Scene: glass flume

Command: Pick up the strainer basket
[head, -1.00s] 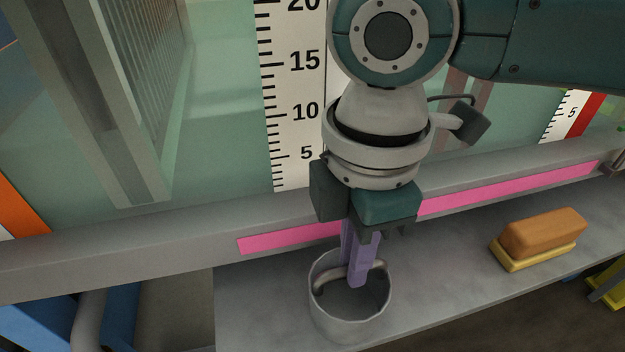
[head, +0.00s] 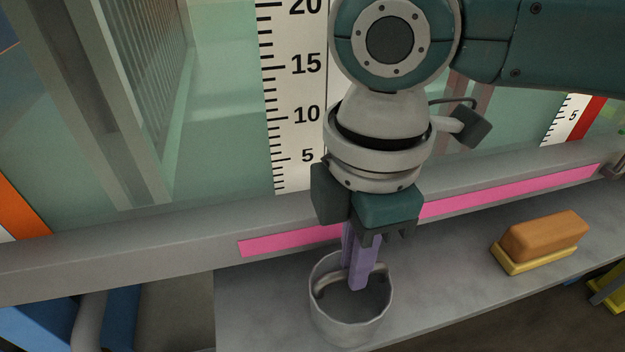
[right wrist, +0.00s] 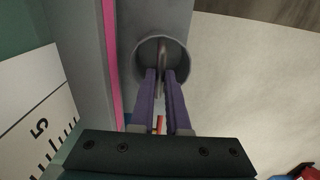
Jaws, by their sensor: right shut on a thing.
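The strainer basket (head: 350,318) is a grey round cup with a bar handle across its top, standing at the front of the grey ledge in the head view. It also shows in the right wrist view (right wrist: 182,50), beyond my fingertips. My right gripper (head: 358,284) points down into the basket's mouth, its purple fingers shut on the handle. In the right wrist view the handle (right wrist: 162,50) runs between the two fingers (right wrist: 162,75). The basket looks upright; whether its bottom touches the ledge I cannot tell. My left gripper is not in view.
A brown block on a yellow base (head: 542,242) sits on the ledge (head: 450,270) to the right. The glass flume wall with a printed scale (head: 290,100) and a pink strip (head: 520,191) stands close behind. The ledge between basket and block is clear.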

